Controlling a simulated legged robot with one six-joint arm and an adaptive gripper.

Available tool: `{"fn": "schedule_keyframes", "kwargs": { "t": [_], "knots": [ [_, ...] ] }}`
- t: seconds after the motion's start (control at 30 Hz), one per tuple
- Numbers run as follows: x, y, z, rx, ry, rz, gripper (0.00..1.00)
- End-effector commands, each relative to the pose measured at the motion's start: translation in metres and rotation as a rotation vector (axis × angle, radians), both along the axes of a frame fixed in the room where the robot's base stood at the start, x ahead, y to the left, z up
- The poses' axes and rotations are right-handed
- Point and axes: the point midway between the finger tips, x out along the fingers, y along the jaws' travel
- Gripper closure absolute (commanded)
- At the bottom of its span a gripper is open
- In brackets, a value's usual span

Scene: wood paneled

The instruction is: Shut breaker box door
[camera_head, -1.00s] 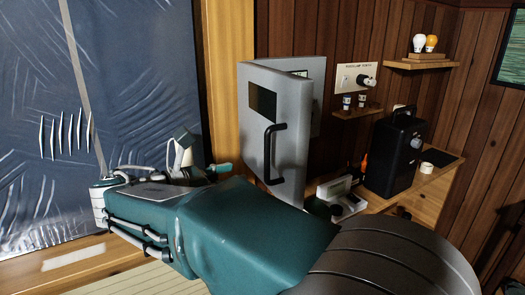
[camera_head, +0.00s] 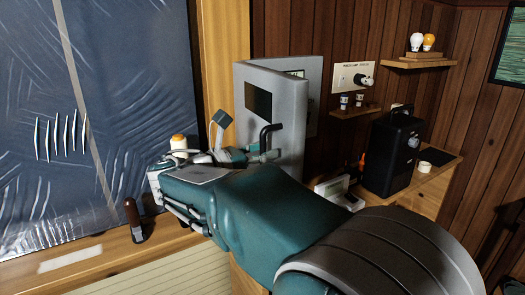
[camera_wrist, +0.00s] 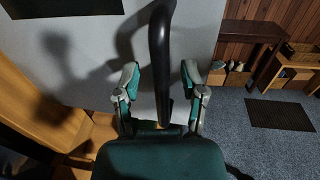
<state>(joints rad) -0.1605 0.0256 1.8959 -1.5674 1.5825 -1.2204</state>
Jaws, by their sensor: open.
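The breaker box door (camera_head: 283,85) is a light grey panel with a dark window, and it stands swung open from the wall box (camera_head: 312,70). Its black handle (camera_head: 268,137) is partly hidden behind my arm in the head view. In the wrist view the door (camera_wrist: 85,60) fills the left and middle, and the black handle (camera_wrist: 160,50) runs vertically in the centre. My gripper (camera_wrist: 162,82) is open, with one finger on each side of the handle. I cannot tell whether either finger touches it. In the head view my gripper (camera_head: 265,150) is beside the door face.
A wooden cabinet (camera_head: 440,185) on the right holds a black machine (camera_head: 392,150). Small shelves (camera_head: 415,64) hang on the panelled wall. A plastic-covered window (camera_head: 90,90) is on the left, above a wooden ledge (camera_head: 70,255) with a dark-handled tool (camera_head: 134,218).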

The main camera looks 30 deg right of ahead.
Motion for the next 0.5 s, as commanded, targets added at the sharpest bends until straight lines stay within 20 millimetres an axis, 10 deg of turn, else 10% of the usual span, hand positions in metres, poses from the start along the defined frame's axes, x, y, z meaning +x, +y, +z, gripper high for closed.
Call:
{"fn": "schedule_keyframes", "kwargs": {
  "t": [0.2,0.33,0.5],
  "knots": [
    [0.0001,-0.0007,0.0,0.0,0.0,0.0,0.46],
    [0.0001,-0.0006,-0.0001,0.001,0.0,0.0,0.95],
    [0.0003,-0.0005,0.0,0.001,-0.001,0.001,1.0]
  ]
}}
